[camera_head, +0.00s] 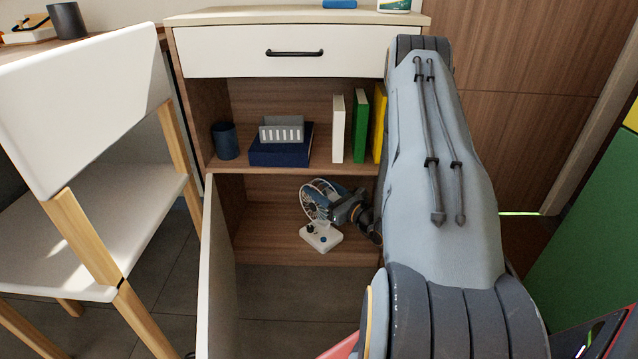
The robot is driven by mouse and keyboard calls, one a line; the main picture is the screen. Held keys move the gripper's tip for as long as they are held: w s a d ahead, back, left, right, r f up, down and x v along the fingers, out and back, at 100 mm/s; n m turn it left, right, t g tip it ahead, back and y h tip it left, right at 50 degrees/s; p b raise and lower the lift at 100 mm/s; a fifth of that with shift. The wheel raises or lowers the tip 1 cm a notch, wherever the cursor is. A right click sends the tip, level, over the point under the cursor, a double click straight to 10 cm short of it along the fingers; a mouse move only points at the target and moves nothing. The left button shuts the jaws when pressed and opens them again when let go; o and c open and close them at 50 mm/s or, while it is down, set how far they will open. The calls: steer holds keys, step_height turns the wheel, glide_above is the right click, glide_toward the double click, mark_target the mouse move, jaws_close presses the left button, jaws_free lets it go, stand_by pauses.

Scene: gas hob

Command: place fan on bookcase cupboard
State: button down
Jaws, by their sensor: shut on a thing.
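A small fan (321,237) with a white base and a dark blue caged head is at the lower compartment of the bookcase cupboard (270,218). My gripper (338,208) is shut on the fan at its right side, near the head. My arm reaches in from the right and hides the right part of the cupboard. The fan is upright or nearly so. I cannot tell whether its base touches the compartment floor. The cupboard door (218,270) stands open at the left, towards me.
The shelf above holds a dark cup (225,141), a blue box (281,151) with a grey holder (281,130), and white, green (361,124) and yellow books. A closed drawer (290,52) is above. A white chair (90,180) stands left. The compartment left of the fan is clear.

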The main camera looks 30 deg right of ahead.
steer(key=w+d+b, duration=0.3)
steer(key=w, duration=0.2)
steer(key=shift+d, duration=0.25)
steer(key=shift+f, duration=0.1)
stand_by(0.5)
steer(key=c, duration=1)
jaws_free()
